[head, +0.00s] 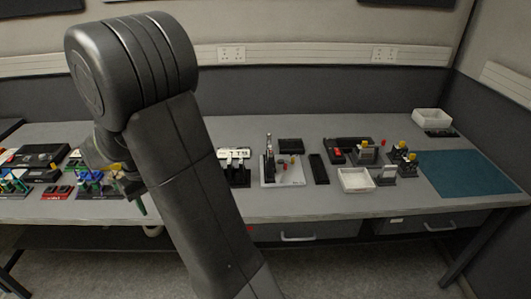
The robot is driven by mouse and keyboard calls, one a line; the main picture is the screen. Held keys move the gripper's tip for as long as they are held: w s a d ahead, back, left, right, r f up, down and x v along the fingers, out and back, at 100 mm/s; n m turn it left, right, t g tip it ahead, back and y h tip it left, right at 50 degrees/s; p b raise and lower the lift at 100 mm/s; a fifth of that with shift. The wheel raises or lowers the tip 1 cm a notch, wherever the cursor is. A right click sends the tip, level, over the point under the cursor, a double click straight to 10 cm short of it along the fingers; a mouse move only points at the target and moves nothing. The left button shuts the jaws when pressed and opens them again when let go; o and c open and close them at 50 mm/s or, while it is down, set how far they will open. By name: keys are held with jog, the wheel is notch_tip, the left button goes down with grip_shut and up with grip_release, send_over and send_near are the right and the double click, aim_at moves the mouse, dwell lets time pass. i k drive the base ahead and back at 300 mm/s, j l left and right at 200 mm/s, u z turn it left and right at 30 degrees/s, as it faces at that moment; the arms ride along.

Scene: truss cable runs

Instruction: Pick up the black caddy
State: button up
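I cannot tell for certain which dark piece is the black caddy. Candidates are a black open tray (290,146) at the back of the bench, a flat black strip (319,169) in front of it, and a larger black holder (338,151) with red and yellow pieces to the right. My gripper (132,190) is left of all these, over the bench's left part by the blue and green pieces. My arm partly covers it. A thin green piece (141,207) shows at its tip; I cannot tell whether it is held or the fingers are open.
Small racks and fixtures crowd the bench (300,205). A white bin (355,180) stands at the front, another (432,118) at the back right. A teal mat (468,173) lies empty at the right. Drawers (297,232) hang under the front edge. My arm hides the bench's left middle.

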aim_at(270, 174)
jog(key=i+j+z, duration=0.7)
jog(key=i+z, duration=0.15)
jog(key=z, duration=0.75)
